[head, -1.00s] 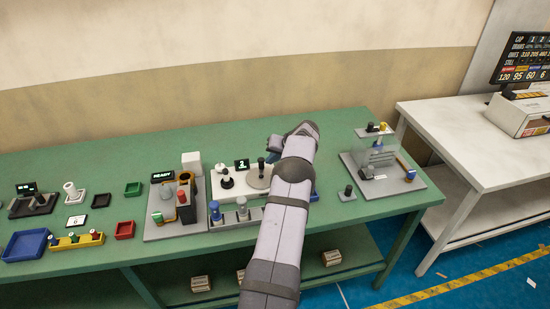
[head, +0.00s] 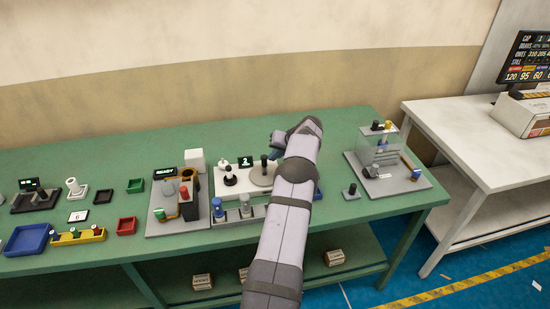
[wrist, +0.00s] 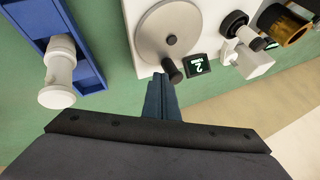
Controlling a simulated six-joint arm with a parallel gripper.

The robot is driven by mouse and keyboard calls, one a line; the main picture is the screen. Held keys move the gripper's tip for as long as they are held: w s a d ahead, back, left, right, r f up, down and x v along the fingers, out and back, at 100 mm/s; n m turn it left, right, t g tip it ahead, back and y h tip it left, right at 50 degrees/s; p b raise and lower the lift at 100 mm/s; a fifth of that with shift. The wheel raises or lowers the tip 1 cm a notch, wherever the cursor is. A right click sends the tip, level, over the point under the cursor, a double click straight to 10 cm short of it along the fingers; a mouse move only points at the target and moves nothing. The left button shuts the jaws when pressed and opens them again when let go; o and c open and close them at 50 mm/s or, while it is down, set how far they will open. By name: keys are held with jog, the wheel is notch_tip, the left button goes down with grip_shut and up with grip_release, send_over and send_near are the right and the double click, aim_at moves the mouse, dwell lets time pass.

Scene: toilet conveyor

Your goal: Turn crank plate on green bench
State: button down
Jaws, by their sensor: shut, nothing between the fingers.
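The crank plate is a round grey disc (head: 262,176) on a white base plate (head: 221,190) on the green bench (head: 100,160). The disc also shows in the wrist view (wrist: 166,22), with a small central stud. In the head view my gripper (head: 277,139) is partly hidden by my arm, behind the disc.
A black-and-white knob fixture (head: 230,176) stands left of the disc. A grey station with a red block (head: 186,204) is further left. A blue tray with a white peg (wrist: 60,70) lies on the other side. A clear-walled fixture (head: 382,150) stands right of my arm.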

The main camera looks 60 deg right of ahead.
aim_at(265, 156)
jog(key=shift+w+f+b, duration=0.1)
jog(key=shift+w+b, duration=0.1)
jog(key=shift+b, duration=0.25)
jog(key=shift+w+b, duration=0.45)
jog(key=shift+b, duration=0.45)
jog(key=shift+w+b, duration=0.35)
jog(key=shift+w, duration=0.25)
jog(key=shift+w+a+b, duration=0.35)
jog(key=shift+w, duration=0.45)
jog(key=shift+s+r, duration=0.1)
jog(key=shift+r, duration=0.15)
